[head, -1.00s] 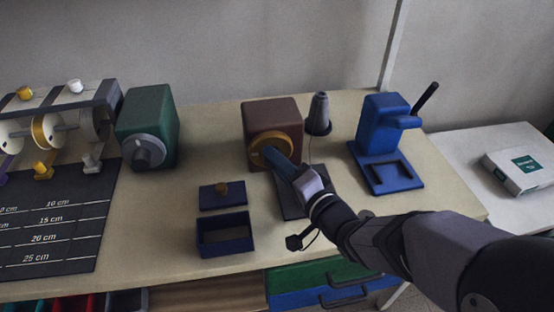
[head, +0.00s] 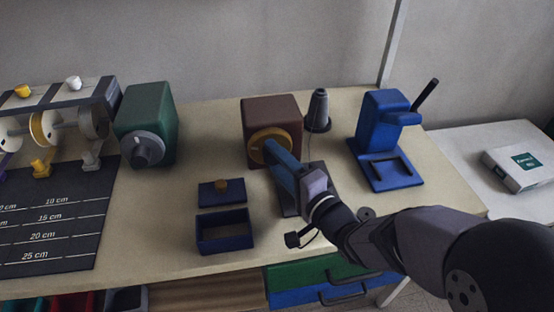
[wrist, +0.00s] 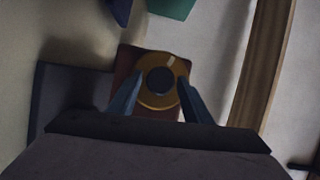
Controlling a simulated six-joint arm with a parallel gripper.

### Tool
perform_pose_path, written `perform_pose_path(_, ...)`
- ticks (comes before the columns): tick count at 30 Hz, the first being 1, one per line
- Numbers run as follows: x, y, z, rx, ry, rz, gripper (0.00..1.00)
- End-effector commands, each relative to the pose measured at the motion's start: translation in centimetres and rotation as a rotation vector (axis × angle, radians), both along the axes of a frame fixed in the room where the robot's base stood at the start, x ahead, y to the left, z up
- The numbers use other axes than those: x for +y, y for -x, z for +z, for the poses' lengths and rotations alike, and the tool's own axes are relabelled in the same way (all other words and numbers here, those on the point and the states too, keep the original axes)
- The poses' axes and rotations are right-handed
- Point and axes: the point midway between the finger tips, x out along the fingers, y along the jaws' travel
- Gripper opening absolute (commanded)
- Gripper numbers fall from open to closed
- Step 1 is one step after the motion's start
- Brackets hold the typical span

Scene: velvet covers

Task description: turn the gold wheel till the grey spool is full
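The gold wheel (head: 257,152) is on the front of a brown box (head: 272,112) at the middle of the table. In the wrist view the wheel (wrist: 155,98) has a dark round hub and a pale mark at its upper right. My gripper (head: 270,150) is at the wheel's face. Its blue fingers (wrist: 160,84) stand apart, one on each side of the hub, with gold showing between. A grey cone-shaped spool (head: 319,108) stands right of the box. Another grey spool (head: 94,121) hangs on the rack at left. I cannot tell how full either is.
A green box with a grey knob (head: 148,125) stands left. A blue lever press (head: 383,140) stands right. An open navy box (head: 225,247) and its lid (head: 208,195) lie in front. A dark plate is partly under my arm.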

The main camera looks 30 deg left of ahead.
Motion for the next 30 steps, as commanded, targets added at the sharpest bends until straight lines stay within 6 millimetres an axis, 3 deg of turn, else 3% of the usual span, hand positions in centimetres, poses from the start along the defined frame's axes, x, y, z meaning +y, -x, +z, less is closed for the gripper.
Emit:
perform_pose_path(13,-0.5,0.2,0.1,-0.003,-0.001,0.001,0.53)
perform_pose_path(30,-6.4,2.7,0.3,-0.001,-0.001,0.000,0.53)
